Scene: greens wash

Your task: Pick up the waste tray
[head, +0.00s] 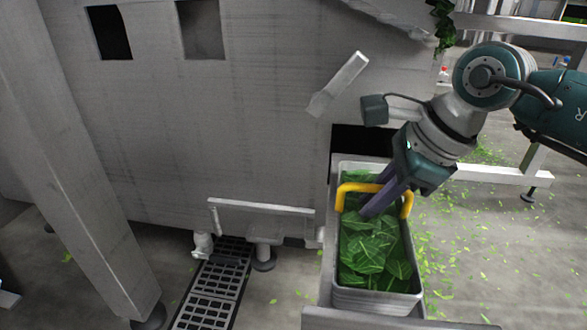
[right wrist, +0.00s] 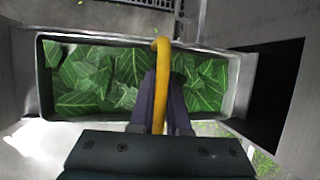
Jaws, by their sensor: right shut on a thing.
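The waste tray (head: 376,301) is a grey rectangular bin full of green leaves (head: 372,250), standing at the lower right of the head view by the machine's side. A yellow handle (head: 347,188) arches over it. My right gripper (head: 372,213) reaches down from the upper right, its fingers at the handle. In the right wrist view the tray (right wrist: 43,85) lies across the picture, and the yellow handle (right wrist: 160,75) passes between the fingers of my right gripper (right wrist: 163,100), which is shut on it. My left gripper is not in view.
The grey machine wall (head: 220,120) fills the left and middle, with a dark opening (head: 360,141) behind the tray. A floor drain grate (head: 213,285) lies to the left. Loose leaf bits (head: 470,230) scatter the floor at the right, near a white frame (head: 500,174).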

